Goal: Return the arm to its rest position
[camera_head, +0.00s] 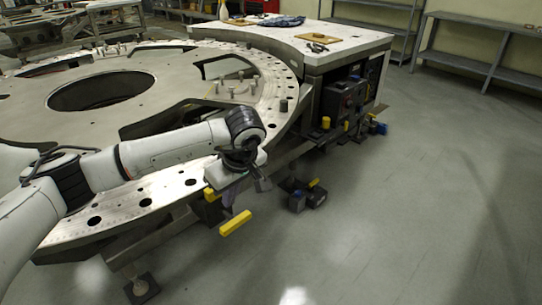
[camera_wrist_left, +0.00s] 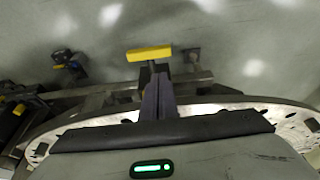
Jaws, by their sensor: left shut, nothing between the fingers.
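My left arm reaches in from the left over the round metal turret plate (camera_head: 150,192) in the head view. My left gripper (camera_head: 229,204) hangs past the plate's near right rim, pointing down. Its dark fingers are together and empty, and they also show in the left wrist view (camera_wrist_left: 158,98). A yellow bar (camera_head: 235,223) appears just beyond the fingertips, below the plate's edge; it also shows in the left wrist view (camera_wrist_left: 149,53). I cannot tell how far apart the bar and fingers are. My right gripper is not in view.
Several bolts stand on the plate, including a dark one (camera_head: 283,105) near its rim. A worktable (camera_head: 350,45) with tools adjoins the plate at the back right. Dark equipment (camera_head: 342,98) hangs under it. The grey floor (camera_head: 430,200) to the right is clear.

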